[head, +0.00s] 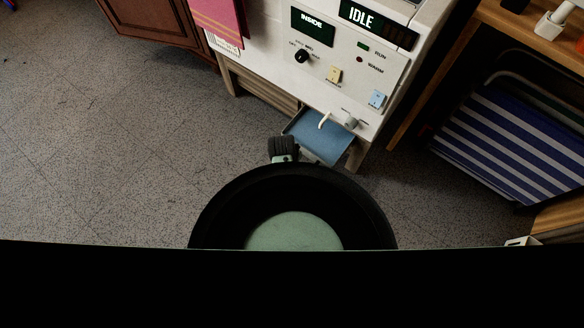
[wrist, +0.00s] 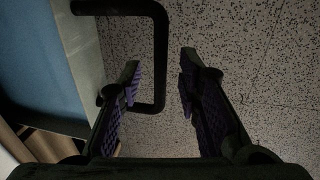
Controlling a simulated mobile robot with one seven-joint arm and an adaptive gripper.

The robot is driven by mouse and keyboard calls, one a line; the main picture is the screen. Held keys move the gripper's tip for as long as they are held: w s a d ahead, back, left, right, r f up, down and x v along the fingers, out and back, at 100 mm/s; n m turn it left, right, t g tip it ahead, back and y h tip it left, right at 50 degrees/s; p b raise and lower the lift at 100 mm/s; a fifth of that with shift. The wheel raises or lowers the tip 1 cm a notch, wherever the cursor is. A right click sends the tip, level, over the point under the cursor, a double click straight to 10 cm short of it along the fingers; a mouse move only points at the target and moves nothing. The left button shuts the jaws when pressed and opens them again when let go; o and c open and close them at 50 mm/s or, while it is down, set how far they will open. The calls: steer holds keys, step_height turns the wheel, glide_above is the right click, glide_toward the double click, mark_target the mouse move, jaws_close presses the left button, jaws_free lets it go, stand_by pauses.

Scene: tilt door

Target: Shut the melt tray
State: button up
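The melt tray (head: 320,136) is a shallow blue tray sticking out from the low front of the white machine in the head view. In the wrist view its blue surface (wrist: 45,65) and pale front edge (wrist: 80,50) lie at the left. A black U-shaped handle (wrist: 160,60) stands out from that edge. My gripper (wrist: 160,80) is open, its purple-padded fingers on either side of the handle's long bar. I cannot tell whether either finger touches it. In the head view my arm hides the handle and the tray's near side.
The white machine (head: 345,68) has a dial, switches and an "IDLE" display. A small white spout (head: 325,121) is above the tray. A wooden shelf unit (head: 440,80) with a striped blue item (head: 515,135) stands at right.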

steer(key=shift+w+f, duration=0.1)
steer(key=shift+f, duration=0.35)
jaws_close()
stand_by(0.7)
